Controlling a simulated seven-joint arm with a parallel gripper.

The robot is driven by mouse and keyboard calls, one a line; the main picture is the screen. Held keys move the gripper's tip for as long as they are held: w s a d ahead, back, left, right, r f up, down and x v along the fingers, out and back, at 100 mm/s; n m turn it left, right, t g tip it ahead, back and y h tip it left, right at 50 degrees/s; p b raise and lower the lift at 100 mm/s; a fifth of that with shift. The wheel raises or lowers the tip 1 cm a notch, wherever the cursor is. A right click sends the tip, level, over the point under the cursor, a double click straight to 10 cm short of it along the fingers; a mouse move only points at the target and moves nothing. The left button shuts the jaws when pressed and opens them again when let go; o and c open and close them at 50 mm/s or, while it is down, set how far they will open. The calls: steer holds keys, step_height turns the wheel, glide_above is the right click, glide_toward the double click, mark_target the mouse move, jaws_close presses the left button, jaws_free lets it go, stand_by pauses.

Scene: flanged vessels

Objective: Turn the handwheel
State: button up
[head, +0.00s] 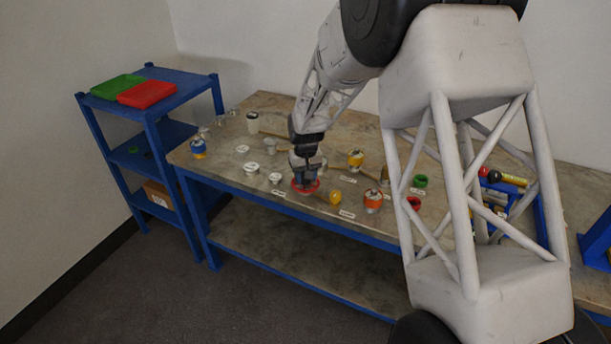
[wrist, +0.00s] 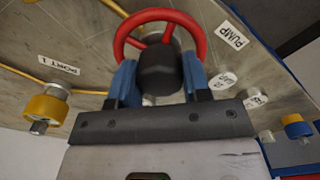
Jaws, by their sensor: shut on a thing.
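The red handwheel (head: 306,187) is at the front edge of the bench in the head view, under my gripper (head: 306,168). In the wrist view the red handwheel (wrist: 193,24) shows as a ring with spokes. My gripper (wrist: 158,80) has its two blue fingers on either side of a dark round hub at the wheel, and they are shut on the handwheel. The hub hides part of the wheel, and what lies beneath the wheel is hidden.
The bench (head: 240,183) holds several flanged fittings, with an orange-banded one (head: 373,201) and a yellow piece (head: 335,197) right of the wheel. A blue shelf (head: 160,134) with green and red trays stands left.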

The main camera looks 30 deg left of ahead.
steer(key=m, duration=0.5)
steer(key=shift+m, duration=0.3)
steer(key=m, duration=0.5)
steer(key=shift+m, duration=0.3)
steer(key=o, duration=0.9)
steer(key=shift+r, duration=0.15)
steer(key=shift+r, duration=3.8)
